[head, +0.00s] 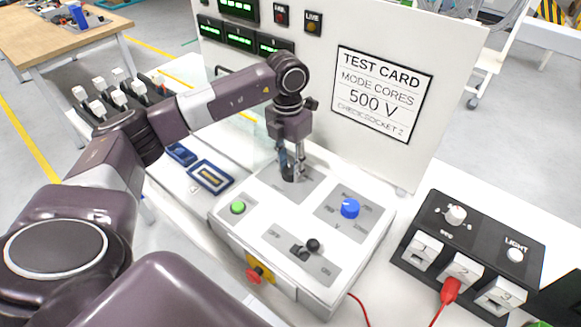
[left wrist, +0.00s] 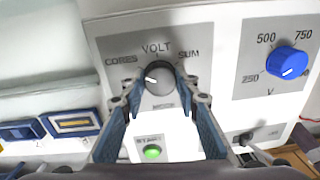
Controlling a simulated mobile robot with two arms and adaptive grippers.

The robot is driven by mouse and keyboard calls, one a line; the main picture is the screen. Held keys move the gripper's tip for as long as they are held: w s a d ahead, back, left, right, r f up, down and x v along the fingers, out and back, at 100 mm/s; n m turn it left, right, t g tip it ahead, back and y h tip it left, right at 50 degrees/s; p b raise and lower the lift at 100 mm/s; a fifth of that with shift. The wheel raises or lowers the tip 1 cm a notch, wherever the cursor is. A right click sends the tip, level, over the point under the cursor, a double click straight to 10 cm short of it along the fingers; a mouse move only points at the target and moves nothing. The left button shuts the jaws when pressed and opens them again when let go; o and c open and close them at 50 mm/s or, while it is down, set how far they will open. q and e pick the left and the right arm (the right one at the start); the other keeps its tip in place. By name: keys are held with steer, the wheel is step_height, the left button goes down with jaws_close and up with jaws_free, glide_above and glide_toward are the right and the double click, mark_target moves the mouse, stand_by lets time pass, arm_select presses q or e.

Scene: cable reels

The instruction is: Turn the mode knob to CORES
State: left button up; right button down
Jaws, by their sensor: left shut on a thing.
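In the head view my left gripper (head: 290,172) hides most of the knob. My right gripper is not in view.
A blue knob (head: 350,208), a green button (head: 238,207), a black lever (head: 312,245) and a red stop button (head: 254,275) are on the console. A test card (head: 380,92) reads MODE CORES, 500 V. A black socket box (head: 470,240) with a red plug stands right.

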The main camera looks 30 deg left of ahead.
mark_target(289, 168)
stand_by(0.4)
arm_select(q)
steer(key=o, duration=1.2)
steer(key=shift+c, duration=0.2)
steer(key=shift+r, duration=0.1)
step_height(289, 168, up, 12)
steer(key=shift+a, duration=0.25)
